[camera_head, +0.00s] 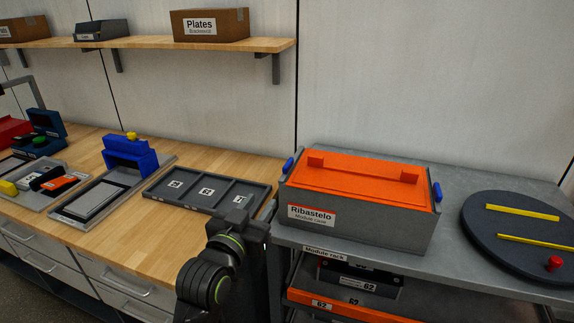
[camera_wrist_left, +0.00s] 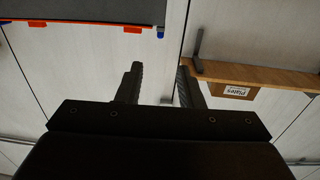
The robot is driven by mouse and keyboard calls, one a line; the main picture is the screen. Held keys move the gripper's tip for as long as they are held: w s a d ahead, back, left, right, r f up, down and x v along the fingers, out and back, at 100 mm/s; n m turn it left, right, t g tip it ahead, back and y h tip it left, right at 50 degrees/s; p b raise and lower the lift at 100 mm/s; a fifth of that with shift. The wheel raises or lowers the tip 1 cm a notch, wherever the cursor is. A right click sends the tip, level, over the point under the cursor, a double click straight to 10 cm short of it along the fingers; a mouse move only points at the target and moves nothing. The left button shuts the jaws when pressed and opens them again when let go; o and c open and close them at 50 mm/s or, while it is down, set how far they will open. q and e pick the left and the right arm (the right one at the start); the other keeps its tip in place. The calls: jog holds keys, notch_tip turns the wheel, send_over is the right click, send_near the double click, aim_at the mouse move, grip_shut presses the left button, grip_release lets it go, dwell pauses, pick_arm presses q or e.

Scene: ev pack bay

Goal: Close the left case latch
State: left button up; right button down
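The case (camera_head: 360,228) is a grey box with an orange lid (camera_head: 362,178) on top and a "Ribastelo" label. Its blue left latch (camera_head: 288,165) stands at the left end; a blue right latch (camera_head: 437,191) is at the other end. I cannot tell how far the left latch is swung. My left gripper (camera_head: 250,207) is in front and left of the case, apart from it. In the left wrist view its fingers (camera_wrist_left: 159,72) are spread with nothing between them. There the left latch (camera_wrist_left: 160,33) shows small beyond the fingers, at the case's corner. My right gripper is not in view.
The case stands on a grey cart top (camera_head: 460,240). A dark round turntable (camera_head: 520,232) with yellow bars is to its right. Left are a wooden bench (camera_head: 150,240), a three-compartment tray (camera_head: 206,191) and a blue fixture (camera_head: 130,155). A shelf (camera_head: 150,43) hangs above.

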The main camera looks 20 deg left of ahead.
aim_at(284, 170)
pick_arm(q)
jog(key=w, duration=0.5)
jog(key=w+p, duration=0.1)
jog(key=w, duration=0.5)
jog(key=w+d+p, duration=0.1)
jog(key=w, duration=0.4)
jog(key=shift+w, duration=0.15)
grip_shut()
